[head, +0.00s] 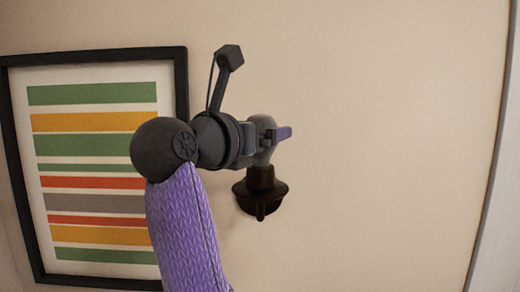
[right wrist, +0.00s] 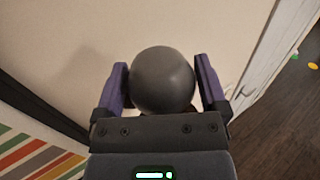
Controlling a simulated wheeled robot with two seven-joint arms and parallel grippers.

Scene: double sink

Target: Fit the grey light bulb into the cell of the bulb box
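The grey light bulb (head: 264,155) has a round head and points up from a dark brown holder (head: 262,192) at the wall in the head view. In the right wrist view the bulb's round head (right wrist: 162,80) lies between the two purple fingers of the right gripper (right wrist: 162,78) and nearly fills the gap. I cannot tell whether the fingers press on it. The bulb box is not in view. My left gripper is not in view.
A black-framed striped picture (head: 95,150) hangs on the wall (head: 390,130) left of the bulb. The wall to the right is bare up to a white frame edge (head: 495,200). A wooden floor (right wrist: 275,125) shows in the right wrist view.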

